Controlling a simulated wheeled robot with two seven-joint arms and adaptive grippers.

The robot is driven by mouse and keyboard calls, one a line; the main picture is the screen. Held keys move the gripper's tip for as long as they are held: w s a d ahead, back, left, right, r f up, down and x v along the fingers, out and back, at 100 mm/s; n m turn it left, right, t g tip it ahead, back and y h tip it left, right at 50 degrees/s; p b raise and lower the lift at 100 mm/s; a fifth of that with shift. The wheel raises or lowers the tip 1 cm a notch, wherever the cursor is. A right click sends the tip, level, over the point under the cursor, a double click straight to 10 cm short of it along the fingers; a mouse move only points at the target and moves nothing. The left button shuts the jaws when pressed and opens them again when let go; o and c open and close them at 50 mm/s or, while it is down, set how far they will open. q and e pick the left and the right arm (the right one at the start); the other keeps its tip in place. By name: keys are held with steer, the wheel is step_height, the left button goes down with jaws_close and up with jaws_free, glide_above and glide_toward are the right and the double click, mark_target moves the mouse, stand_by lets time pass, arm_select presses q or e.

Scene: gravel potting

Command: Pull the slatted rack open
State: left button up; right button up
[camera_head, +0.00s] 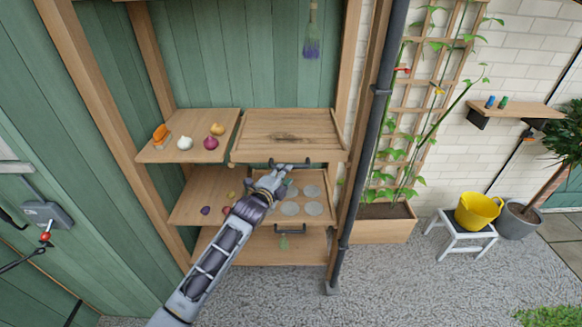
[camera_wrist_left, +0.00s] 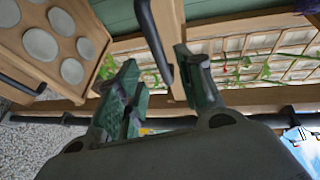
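A wooden rack or tray (camera_head: 290,128) with a raised rim sits on the upper right shelf; I cannot make out its slats clearly. A dark bar handle (camera_head: 310,161) is on its front edge. My left gripper (camera_head: 284,172) is at this handle and partly covers it. In the left wrist view, the left gripper (camera_wrist_left: 162,88) has its fingers apart, with the dark handle (camera_wrist_left: 151,40) reaching between them. I see a gap beside the handle, so it does not look clamped. My right gripper is not in view.
Below is a wooden board with several round discs (camera_head: 313,208) and its own handle (camera_head: 290,230). The left shelf (camera_head: 165,153) holds onions and an orange item. A dark pipe (camera_head: 366,145) runs close on the right. Gravel (camera_head: 400,290) is clear in front.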

arm_select(q)
steer(key=shift+x, duration=3.65)
jaws_close()
